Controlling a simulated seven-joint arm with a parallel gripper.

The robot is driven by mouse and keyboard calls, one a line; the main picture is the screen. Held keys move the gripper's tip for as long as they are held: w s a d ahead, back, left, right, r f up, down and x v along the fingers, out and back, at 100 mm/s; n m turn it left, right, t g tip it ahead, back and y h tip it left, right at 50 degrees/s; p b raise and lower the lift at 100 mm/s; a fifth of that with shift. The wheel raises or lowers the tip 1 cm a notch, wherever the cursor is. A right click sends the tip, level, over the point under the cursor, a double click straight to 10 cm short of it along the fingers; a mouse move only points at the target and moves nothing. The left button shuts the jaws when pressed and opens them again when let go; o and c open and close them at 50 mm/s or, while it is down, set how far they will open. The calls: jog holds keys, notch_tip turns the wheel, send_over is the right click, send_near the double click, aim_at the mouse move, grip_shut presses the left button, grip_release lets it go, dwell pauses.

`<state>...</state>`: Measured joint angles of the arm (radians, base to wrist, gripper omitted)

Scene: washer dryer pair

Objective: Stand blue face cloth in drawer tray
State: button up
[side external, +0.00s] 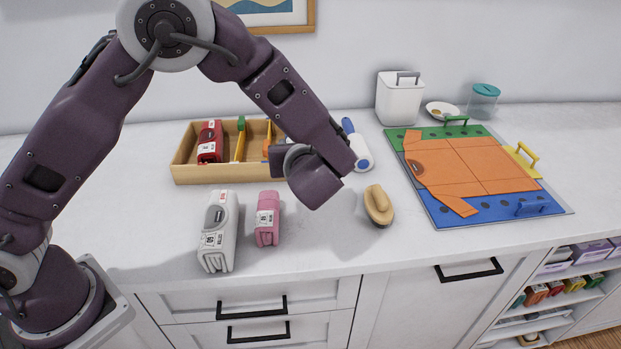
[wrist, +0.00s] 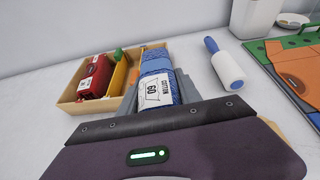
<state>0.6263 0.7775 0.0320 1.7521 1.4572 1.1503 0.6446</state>
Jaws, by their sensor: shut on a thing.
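The blue face cloth (wrist: 155,64) is a patterned blue roll or fold with a white "COTTON 60" label, seen in the wrist view. My gripper (wrist: 157,94) is shut on it, a grey finger on each side. In the side view my gripper (side external: 285,160) is at the right end of the wooden drawer tray (side external: 205,174), and my wrist hides most of the cloth. The tray also shows in the wrist view (wrist: 88,106). The cloth overlaps the tray's right part there; I cannot tell whether it touches the tray floor.
A red folded cloth (side external: 209,142) stands in the tray's left part, beside a yellow divider (side external: 240,147). White (side external: 219,230) and pink (side external: 267,218) cloths, a brush (side external: 378,205) and a lint roller (side external: 357,150) lie nearby. A folding board (side external: 480,180) is at right.

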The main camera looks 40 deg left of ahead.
jog(key=w+a, duration=0.2)
jog(key=a, duration=0.7)
jog(key=w+a, duration=0.2)
jog(key=a, duration=0.7)
jog(key=shift+n+g, duration=0.3)
jog(key=shift+g, duration=0.1)
jog(key=shift+d+f, duration=0.1)
jog(key=shift+f, duration=2.8)
jog(key=o, duration=1.4)
jog(key=shift+s+f, duration=0.1)
jog(key=shift+r, duration=3.7)
